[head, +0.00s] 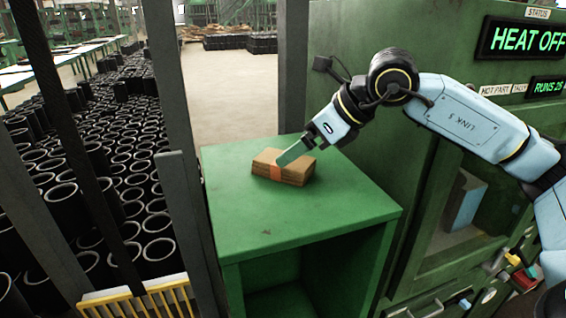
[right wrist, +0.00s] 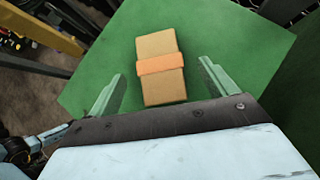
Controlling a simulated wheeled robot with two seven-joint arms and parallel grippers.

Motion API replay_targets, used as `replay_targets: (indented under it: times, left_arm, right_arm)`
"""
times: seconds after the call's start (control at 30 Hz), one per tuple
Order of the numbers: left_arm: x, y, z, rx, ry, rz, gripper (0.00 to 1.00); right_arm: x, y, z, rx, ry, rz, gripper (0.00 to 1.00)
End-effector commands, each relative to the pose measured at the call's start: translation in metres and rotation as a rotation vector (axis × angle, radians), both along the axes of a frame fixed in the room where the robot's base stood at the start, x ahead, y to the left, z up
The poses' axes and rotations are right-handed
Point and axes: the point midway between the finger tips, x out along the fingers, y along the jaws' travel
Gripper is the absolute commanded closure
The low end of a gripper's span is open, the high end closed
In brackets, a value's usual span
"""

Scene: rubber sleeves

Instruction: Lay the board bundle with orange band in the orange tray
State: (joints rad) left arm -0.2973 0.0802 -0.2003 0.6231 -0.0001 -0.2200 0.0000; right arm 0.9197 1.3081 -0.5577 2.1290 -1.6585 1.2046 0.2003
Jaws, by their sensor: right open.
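The board bundle (head: 284,166) is a stack of brown boards with an orange band (head: 274,172) around its middle. It lies flat on the top of a green cabinet (head: 330,205). In the right wrist view the bundle (right wrist: 160,85) lies ahead of and between the two spread fingers. My right gripper (head: 293,153) is above the bundle in the head view, and its fingers hide part of it. In the right wrist view the gripper (right wrist: 160,88) is open, with clear gaps on both sides of the bundle. The orange tray and my left gripper are not in view.
A green machine (head: 480,140) with a "HEAT OFF" display stands right of the cabinet. Dark posts (head: 180,120) and many black rubber sleeves (head: 110,190) are to the left. A yellow grate (head: 145,300) is at lower left. The cabinet top around the bundle is clear.

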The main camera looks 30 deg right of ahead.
Motion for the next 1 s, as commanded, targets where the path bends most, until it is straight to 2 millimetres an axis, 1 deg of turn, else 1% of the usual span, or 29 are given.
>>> replay_targets:
  times: [0.13,0.3,0.4,0.5,0.7,1.0]
  left_arm:
    - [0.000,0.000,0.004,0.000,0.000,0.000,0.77]
    - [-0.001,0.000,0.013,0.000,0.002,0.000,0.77]
    - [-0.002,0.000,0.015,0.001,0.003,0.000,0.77]
    - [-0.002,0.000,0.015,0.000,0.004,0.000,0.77]
    - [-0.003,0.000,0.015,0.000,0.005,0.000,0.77]
    - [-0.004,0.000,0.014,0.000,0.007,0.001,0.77]
  right_arm:
    - [0.006,0.005,-0.008,0.001,0.001,0.001,0.15]
    - [0.020,0.015,-0.027,0.001,0.002,0.001,0.15]
    - [0.027,0.019,-0.036,0.002,0.000,0.001,0.15]
    - [0.030,0.020,-0.040,0.001,0.000,0.001,0.15]
    - [0.030,0.020,-0.041,0.001,-0.001,0.000,0.15]
    - [0.030,0.020,-0.040,0.000,-0.001,0.001,0.55]
